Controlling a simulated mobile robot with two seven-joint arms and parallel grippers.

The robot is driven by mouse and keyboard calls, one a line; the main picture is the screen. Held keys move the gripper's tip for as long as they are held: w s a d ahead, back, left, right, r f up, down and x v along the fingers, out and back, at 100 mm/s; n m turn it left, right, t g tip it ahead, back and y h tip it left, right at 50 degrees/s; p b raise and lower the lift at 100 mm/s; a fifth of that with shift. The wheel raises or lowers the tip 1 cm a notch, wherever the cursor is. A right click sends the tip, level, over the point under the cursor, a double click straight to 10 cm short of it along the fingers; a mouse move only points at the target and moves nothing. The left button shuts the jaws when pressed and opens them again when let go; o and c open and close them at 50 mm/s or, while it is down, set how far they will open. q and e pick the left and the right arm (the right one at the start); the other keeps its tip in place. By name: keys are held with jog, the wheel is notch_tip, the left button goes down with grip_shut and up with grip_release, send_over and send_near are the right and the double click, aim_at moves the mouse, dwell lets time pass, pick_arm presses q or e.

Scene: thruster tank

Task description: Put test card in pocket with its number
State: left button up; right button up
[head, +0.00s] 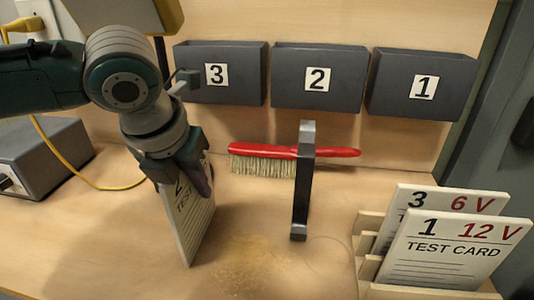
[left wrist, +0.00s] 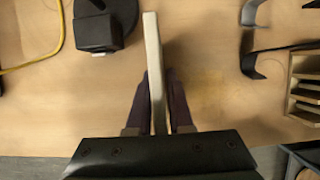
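My left gripper (head: 180,172) is shut on a white test card (head: 196,228) marked 2. The card hangs below the fingers, tilted, over the table; its upper part is partly hidden by the gripper. In the left wrist view the card (left wrist: 154,60) shows edge-on between the two fingers (left wrist: 158,108). Three dark grey pockets are on the back panel: pocket 3 (head: 240,88), pocket 2 (head: 338,92) and pocket 1 (head: 445,97), left to right. Test card 3 (head: 408,198) and test card 1 (head: 448,258) stand in a wooden rack at the right. My right gripper is not in view.
A red-handled brush (head: 262,163) lies behind a dark upright bracket (head: 301,215) at mid-table, below pocket 2. The wooden rack (head: 366,270) is at front right. A grey box (head: 45,160) with a yellow cable (head: 75,172) is at left. The front middle of the table is clear apart from some dust.

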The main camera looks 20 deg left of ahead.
pick_arm(q)
grip_shut()
dwell(0.4)
